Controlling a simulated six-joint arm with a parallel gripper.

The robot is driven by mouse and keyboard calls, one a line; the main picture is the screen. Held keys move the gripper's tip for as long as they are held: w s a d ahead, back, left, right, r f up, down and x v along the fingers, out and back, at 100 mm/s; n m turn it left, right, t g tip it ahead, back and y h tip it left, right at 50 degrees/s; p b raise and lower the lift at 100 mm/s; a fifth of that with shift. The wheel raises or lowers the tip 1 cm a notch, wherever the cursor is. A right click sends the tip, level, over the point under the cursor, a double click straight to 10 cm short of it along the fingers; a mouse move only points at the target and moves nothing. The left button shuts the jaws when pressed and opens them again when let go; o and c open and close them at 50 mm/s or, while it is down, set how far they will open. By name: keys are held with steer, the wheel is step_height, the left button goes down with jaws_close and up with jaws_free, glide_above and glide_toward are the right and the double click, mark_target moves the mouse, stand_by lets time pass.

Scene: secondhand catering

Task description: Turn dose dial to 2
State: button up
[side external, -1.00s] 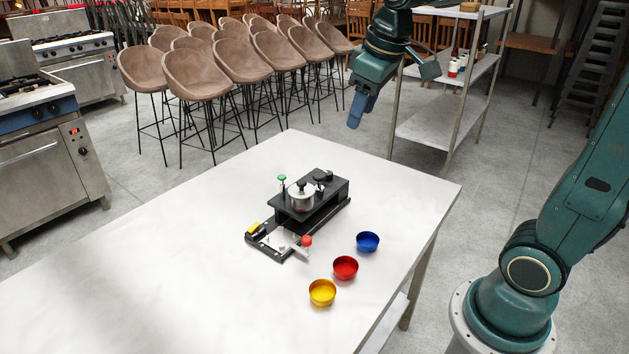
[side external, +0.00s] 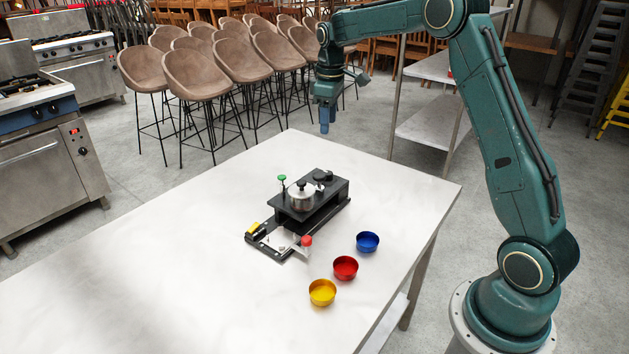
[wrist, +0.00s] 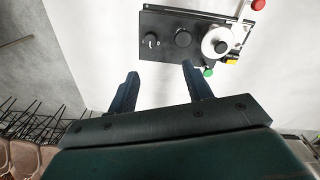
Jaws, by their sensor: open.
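A black dispenser box (side external: 325,203) stands on the white table. In the wrist view its top (wrist: 166,20) carries a dial with white marks (wrist: 151,40) at the left end, and a plain black knob (wrist: 182,38) beside it. Its setting is too small to read. A silver canister (side external: 301,197) sits by the knobs; it also shows in the wrist view (wrist: 218,42). My gripper (side external: 324,124) is open and empty, pointing down, above and behind the box near the table's far edge. In the wrist view its fingers (wrist: 160,72) are apart, short of the dial.
A green-topped post (side external: 282,178), a red ball knob (side external: 306,240) and a yellow block (side external: 253,228) are around the box. Blue (side external: 368,242), red (side external: 345,267) and yellow (side external: 322,292) bowls stand at the right. The table's left side is clear.

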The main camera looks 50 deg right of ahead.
mark_target(328, 173)
steer(key=d+f, duration=0.1)
steer(key=w+f, duration=0.1)
steer(key=d+f, duration=0.1)
steer(key=shift+w+d+f, duration=0.2)
steer(key=shift+w+d, duration=0.1)
steer(key=shift+d+f, duration=0.15)
steer(key=shift+f, duration=6.7)
steer(key=shift+c, duration=0.4)
steer(key=c, duration=0.9)
